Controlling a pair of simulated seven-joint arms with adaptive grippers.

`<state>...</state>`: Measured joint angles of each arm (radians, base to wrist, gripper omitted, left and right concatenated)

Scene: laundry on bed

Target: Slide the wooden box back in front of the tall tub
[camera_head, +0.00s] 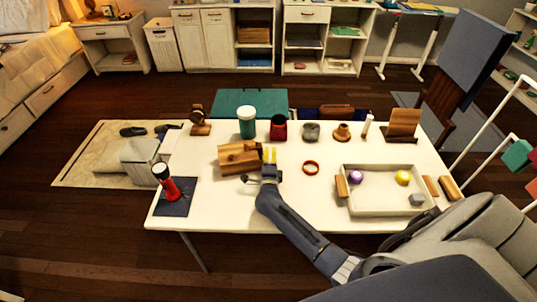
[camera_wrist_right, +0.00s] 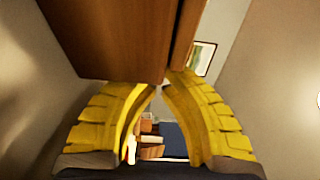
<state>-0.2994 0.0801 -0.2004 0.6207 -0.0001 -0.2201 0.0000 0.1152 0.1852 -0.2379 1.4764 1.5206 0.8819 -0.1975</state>
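The wooden box (camera_head: 238,159) lies on the white table, a little left of its middle. The tall tub (camera_head: 247,124), teal with a white lid, stands just behind the box. My right gripper (camera_head: 269,155) has yellow fingers and is at the box's right end. In the right wrist view the fingers (camera_wrist_right: 160,88) curve in until their tips nearly meet, with nothing seen between them. The wooden box (camera_wrist_right: 115,35) fills the top of that view, right at the fingertips; I cannot tell whether they touch. My left gripper is not in view.
A red tub (camera_head: 278,128), a grey pot (camera_head: 311,131) and other items stand along the back. A white tray (camera_head: 385,213) stands at right, a red bottle (camera_head: 167,182) at left. The table's front-left area is clear.

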